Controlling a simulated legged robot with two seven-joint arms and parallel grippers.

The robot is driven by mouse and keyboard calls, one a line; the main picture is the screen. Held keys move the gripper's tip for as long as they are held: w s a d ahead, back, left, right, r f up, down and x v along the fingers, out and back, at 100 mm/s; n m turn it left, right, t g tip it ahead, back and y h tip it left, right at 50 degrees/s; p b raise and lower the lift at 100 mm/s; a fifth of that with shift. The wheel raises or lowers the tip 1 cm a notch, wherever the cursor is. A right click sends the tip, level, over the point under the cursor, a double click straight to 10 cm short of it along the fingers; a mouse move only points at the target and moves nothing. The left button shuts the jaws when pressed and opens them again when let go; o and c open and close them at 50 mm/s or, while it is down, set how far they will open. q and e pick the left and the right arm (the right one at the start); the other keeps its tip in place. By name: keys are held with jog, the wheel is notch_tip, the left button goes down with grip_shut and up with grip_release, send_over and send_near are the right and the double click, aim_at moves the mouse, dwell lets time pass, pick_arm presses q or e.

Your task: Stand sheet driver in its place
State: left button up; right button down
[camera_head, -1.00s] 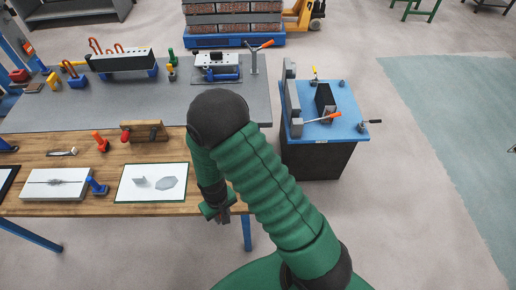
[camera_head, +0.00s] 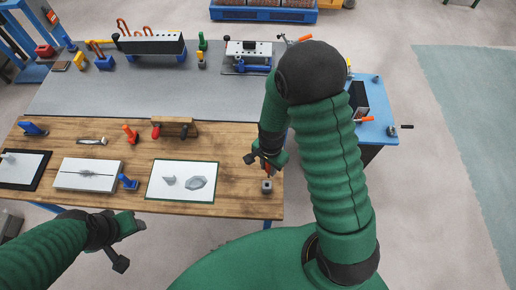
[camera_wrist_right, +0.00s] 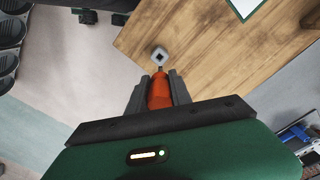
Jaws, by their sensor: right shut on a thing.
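My right gripper (camera_wrist_right: 158,95) is shut on the orange handle (camera_wrist_right: 160,92) of a driver, which I take to be the sheet driver. In the head view my right gripper (camera_head: 267,158) is above the right end of the wooden bench, and the orange handle (camera_head: 268,172) only partly shows. A small grey block (camera_wrist_right: 160,56) with a dark square hole lies just beyond the handle's thin tip; it also shows in the head view (camera_head: 266,186). I cannot tell whether the tip touches it. My left gripper (camera_head: 130,244) is open and empty at the lower left, before the bench.
The wooden bench (camera_head: 222,160) carries a framed sheet (camera_head: 160,193), a white slab (camera_head: 75,180), blue and red-handled tools and a wooden rack (camera_head: 172,120). A grey worktop (camera_head: 180,92) with fixtures lies behind. A blue-topped cabinet (camera_head: 372,128) stands right, partly behind my arm.

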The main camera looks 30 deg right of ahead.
jog(key=shift+w+d, duration=0.1)
jog(key=shift+w, duration=0.3)
jog(key=f+b, duration=0.2)
jog(key=s+f+b, duration=0.1)
jog(key=f, duration=0.1)
jog(key=shift+a+f, duration=0.1)
jog(key=shift+a, duration=0.15)
pick_arm(q)
jog(key=shift+s+a+f+b, duration=0.15)
jog(key=shift+a+f+b, duration=0.1)
jog(key=shift+f, duration=0.65)
jog(key=shift+s+a+f+b, duration=0.1)
jog(key=shift+a+f+b, duration=0.1)
jog(key=shift+f, duration=0.65)
pick_arm(e)
jog(key=shift+a+f, duration=0.35)
jog(key=shift+a, duration=0.15)
